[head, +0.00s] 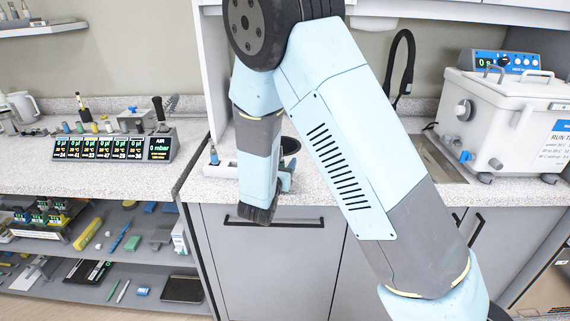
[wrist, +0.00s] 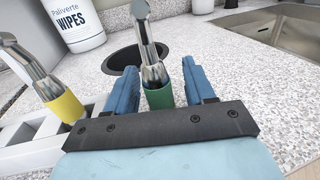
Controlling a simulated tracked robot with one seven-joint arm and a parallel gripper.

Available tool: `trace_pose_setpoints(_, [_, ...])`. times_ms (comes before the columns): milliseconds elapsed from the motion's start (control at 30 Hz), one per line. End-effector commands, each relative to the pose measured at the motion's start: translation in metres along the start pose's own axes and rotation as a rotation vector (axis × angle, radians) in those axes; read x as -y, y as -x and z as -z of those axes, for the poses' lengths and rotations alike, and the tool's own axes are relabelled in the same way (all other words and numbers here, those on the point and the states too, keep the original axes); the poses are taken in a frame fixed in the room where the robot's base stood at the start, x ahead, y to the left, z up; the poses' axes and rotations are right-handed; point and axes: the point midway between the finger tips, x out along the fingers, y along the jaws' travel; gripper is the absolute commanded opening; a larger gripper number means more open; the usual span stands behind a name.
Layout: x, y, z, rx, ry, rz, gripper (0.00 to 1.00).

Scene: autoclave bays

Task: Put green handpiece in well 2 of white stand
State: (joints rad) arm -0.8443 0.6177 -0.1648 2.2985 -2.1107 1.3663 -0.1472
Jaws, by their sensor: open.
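The green handpiece (wrist: 158,97) has a shiny metal neck and a green band; in the wrist view it stands between the two blue fingers of my gripper (wrist: 161,78). The fingers are apart, with a narrow gap visible on each side of the green band. Its lower end is hidden behind the gripper's dark plate. The white stand (wrist: 35,150) is at the left of the wrist view and holds a handpiece with a yellow band (wrist: 66,108). I cannot tell the well numbers. In the head view my gripper (head: 288,178) is by the counter's front edge, next to the white stand (head: 224,170).
A round dark opening (wrist: 124,60) is in the counter behind the green handpiece. A white wipes tub (wrist: 75,25) stands behind the stand. A sink (wrist: 285,30) is to the right. Speckled counter between them is clear.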

Motion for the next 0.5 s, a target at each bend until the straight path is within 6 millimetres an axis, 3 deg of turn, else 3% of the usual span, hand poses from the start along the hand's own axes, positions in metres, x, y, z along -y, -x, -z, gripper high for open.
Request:
trace_pose_setpoints(33, [-0.001, 0.014, 0.005, -0.012, 0.007, -0.008, 0.54])
trace_pose_setpoints(200, [-0.001, 0.048, 0.004, -0.009, 0.008, -0.009, 0.54])
trace_pose_setpoints(500, [-0.001, 0.099, 0.001, -0.001, 0.004, -0.006, 0.54])
